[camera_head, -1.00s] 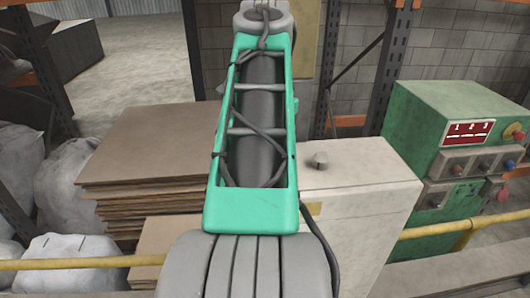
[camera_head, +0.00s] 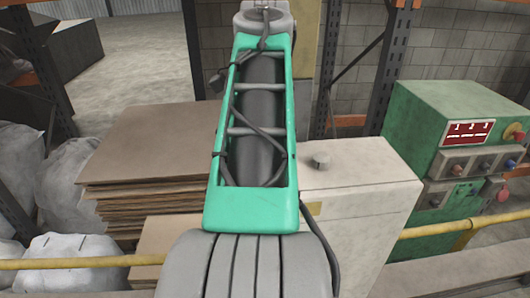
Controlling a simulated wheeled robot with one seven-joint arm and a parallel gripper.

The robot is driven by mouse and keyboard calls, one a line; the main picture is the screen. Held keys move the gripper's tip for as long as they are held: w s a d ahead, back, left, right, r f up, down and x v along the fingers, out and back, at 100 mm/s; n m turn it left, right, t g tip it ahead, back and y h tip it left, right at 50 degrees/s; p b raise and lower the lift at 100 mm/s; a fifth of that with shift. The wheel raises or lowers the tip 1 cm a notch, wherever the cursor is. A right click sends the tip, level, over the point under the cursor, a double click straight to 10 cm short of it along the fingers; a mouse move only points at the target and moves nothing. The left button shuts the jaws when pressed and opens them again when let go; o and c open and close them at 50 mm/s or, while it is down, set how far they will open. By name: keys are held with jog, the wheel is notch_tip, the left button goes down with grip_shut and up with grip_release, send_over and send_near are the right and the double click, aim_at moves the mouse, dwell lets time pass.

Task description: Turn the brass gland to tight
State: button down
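No brass-coloured gland can be made out. A small dull grey round fitting (camera_head: 320,161) stands on top of a pale box-shaped cabinet (camera_head: 365,185), just right of my arm. I cannot tell whether this fitting is the gland. My green and grey arm fills the middle of the head view and reaches away from the camera. My gripper is not in view, and whatever lies behind the arm is hidden.
A green control cabinet (camera_head: 425,112) with a red display and knobs stands at right. A stack of brown sheets (camera_head: 150,145) and white sacks (camera_head: 70,190) are at left. A yellow rail (camera_head: 80,262) crosses the front. Rack posts stand behind.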

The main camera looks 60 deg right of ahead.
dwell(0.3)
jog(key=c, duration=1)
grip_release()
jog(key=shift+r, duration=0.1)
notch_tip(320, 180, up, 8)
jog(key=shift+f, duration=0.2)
